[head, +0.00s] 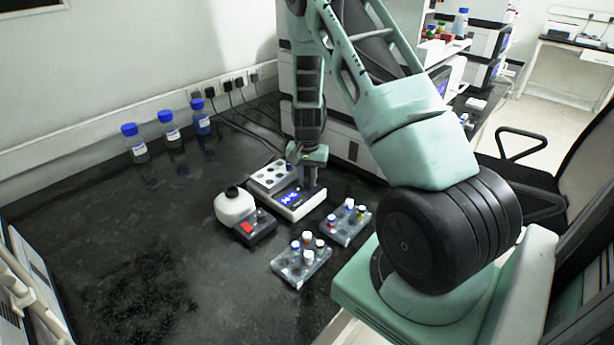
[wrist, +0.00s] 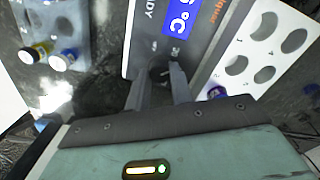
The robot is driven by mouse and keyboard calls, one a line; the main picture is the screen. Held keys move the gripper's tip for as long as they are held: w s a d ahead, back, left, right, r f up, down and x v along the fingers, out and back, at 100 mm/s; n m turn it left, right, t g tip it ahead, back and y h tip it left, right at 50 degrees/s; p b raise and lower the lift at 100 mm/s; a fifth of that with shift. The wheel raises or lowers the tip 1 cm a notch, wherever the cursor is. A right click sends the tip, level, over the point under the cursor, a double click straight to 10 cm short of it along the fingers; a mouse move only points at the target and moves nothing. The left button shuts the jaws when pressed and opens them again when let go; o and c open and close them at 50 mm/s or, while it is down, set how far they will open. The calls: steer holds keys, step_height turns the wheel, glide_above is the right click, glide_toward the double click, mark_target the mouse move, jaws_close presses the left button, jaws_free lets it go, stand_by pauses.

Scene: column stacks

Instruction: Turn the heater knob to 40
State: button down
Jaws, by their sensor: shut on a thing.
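The heater (head: 297,208) is a white block unit with a grid of wells and a blue display on its front. In the head view the display's digits are too small to read surely; in the wrist view the display (wrist: 182,17) is cut off and shows a last digit like 6 before °C. The dark round knob (wrist: 158,71) sits on the front panel below the display. My gripper (wrist: 157,85) points down at the panel, its two fingers shut on the knob's sides. In the head view my gripper (head: 309,190) hides the knob.
Two vial racks (head: 300,265) (head: 345,223) stand in front and to the right. Several blue-capped bottles (head: 170,129) line the wall. The bench's left part is clear.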

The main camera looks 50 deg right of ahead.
mark_target(308, 180)
steer(key=m+p, duration=0.1)
steer(key=m, duration=0.3)
steer(key=shift+r+m, duration=0.1)
steer(key=shift+m, duration=0.2)
steer(key=shift+m+p, duration=0.5)
steer(key=shift+m, duration=1.4)
steer(key=c, duration=1.2)
jaws_free()
steer(key=shift+c, duration=0.2)
step_height(308, 180, up, 17)
steer(key=shift+r+b, duration=0.15)
steer(key=shift+b, duration=0.2)
